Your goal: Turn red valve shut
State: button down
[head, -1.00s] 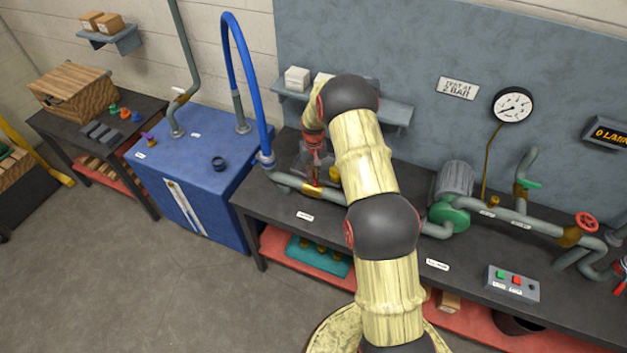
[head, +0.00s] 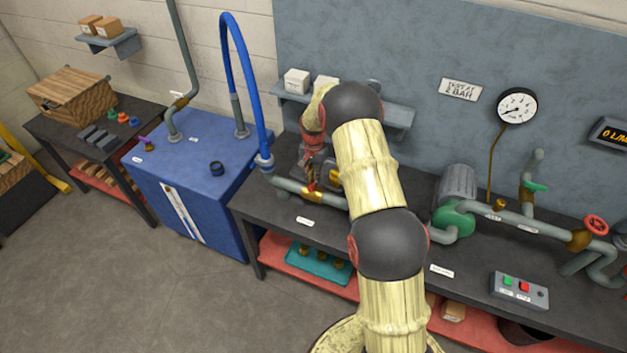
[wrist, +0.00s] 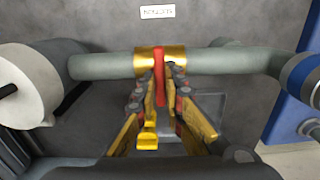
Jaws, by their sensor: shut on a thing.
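The red valve lever (wrist: 159,82) sits on a brass valve body (wrist: 147,60) in a grey pipe (wrist: 100,66). In the wrist view the lever lies across the pipe, between the fingers. My gripper (wrist: 161,74) is shut on the lever from both sides; the fingers hide part of it. In the head view my gripper (head: 310,180) reaches down to the brass valve body (head: 335,199) near the left end of the black bench, and the lever shows only as a small red spot. A separate red handwheel (head: 596,225) stands on the right pipe, apart from my gripper.
A blue hose (head: 231,70) rises beside the valve, next to a blue tank (head: 190,160). A green pump (head: 452,222), a switch box (head: 519,290) and more pipes stand right on the black bench (head: 400,262). A shelf (head: 397,116) hangs behind my arm.

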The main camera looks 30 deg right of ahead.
dwell(0.4)
jog(key=c, duration=1.9)
grip_release()
jog(key=shift+r, duration=0.1)
notch_tip(320, 180, up, 12)
